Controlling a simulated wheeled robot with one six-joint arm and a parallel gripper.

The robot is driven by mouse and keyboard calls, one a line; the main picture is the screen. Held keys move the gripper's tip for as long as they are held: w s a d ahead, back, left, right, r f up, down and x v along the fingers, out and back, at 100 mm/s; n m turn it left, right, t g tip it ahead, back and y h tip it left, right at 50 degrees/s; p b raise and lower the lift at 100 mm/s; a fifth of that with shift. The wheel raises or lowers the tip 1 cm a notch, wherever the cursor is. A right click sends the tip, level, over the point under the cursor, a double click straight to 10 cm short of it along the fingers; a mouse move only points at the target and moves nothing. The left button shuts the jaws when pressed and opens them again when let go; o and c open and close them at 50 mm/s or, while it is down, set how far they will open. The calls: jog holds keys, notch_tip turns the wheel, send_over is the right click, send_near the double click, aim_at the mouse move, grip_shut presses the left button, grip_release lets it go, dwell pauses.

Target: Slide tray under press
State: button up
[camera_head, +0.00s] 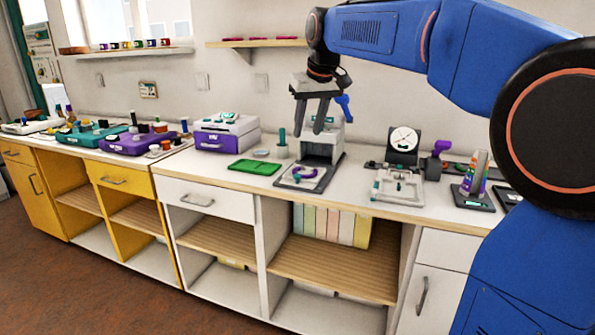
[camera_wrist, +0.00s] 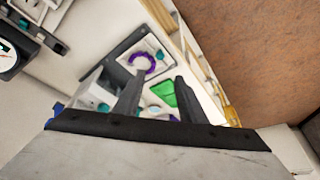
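A light tray with a purple bead ring (camera_head: 303,173) sits on the dark base plate in front of the press (camera_head: 322,145). In the wrist view the ring (camera_wrist: 142,64) lies beyond my fingertips, on the dark plate. The press is a grey-white block at the back of that plate, partly hidden behind my gripper in the head view. My gripper (camera_head: 309,132) hangs above the counter, in front of the press and above the tray, apart from both. In the wrist view its two fingers (camera_wrist: 158,79) are spread with nothing between them.
A flat green tray (camera_head: 254,167) lies left of the press, with a green-topped cylinder (camera_head: 282,143) behind it. A purple-and-white box (camera_head: 227,132) stands further left. A dial gauge (camera_head: 404,140) and a light fixture (camera_head: 398,185) stand right. The counter's front edge is close to the plate.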

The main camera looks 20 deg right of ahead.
aim_at(298, 176)
jog(key=x, duration=1.7)
